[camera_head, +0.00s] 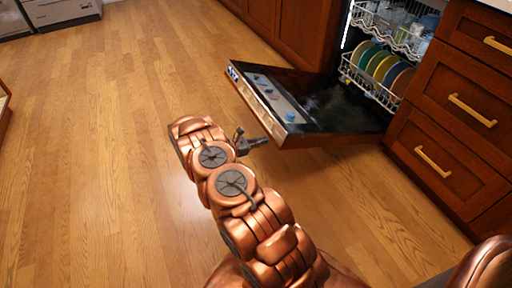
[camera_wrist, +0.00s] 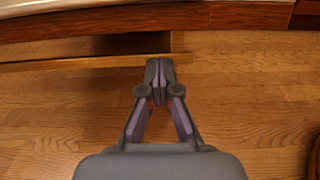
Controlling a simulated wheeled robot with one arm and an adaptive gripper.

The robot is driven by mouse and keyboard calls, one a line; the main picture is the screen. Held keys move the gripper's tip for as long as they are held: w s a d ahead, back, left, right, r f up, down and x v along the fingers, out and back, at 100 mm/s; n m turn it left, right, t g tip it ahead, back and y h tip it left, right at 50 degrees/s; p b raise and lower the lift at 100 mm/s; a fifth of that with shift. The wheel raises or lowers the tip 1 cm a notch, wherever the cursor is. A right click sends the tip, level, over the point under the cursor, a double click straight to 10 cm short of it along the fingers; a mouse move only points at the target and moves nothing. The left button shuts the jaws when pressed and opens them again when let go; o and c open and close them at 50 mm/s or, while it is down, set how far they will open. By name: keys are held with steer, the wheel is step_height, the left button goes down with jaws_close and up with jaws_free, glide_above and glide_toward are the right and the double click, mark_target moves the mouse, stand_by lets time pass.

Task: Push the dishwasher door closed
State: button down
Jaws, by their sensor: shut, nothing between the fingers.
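The dishwasher door (camera_head: 318,98) is folded down and open, out over the floor, with its inner face up and its free edge toward the left. The dishwasher (camera_head: 348,48) stands open behind it at the upper right. My gripper (camera_head: 264,141) is shut and empty. It is close to the near left corner of the door, low beside its edge; I cannot tell whether it touches. In the wrist view my gripper (camera_wrist: 159,68) shows its fingertips together over wood floor, with a dark and tan edge just beyond them, which I cannot name surely.
Dish racks with several coloured plates (camera_head: 382,66) sit inside the dishwasher. Wooden drawers (camera_head: 455,98) with brass handles stand to its right, and cabinets (camera_head: 290,30) to its left. The wood floor (camera_head: 110,130) at the left is clear.

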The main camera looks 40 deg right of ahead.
steer(key=shift+s+d+r+b, duration=0.15)
steer(key=shift+d+r, duration=0.1)
steer(key=shift+r, duration=0.35)
steer(key=shift+d+r+b, duration=0.15)
steer(key=shift+d+r, duration=0.05)
steer(key=shift+r, duration=0.35)
steer(key=shift+r, duration=0.1)
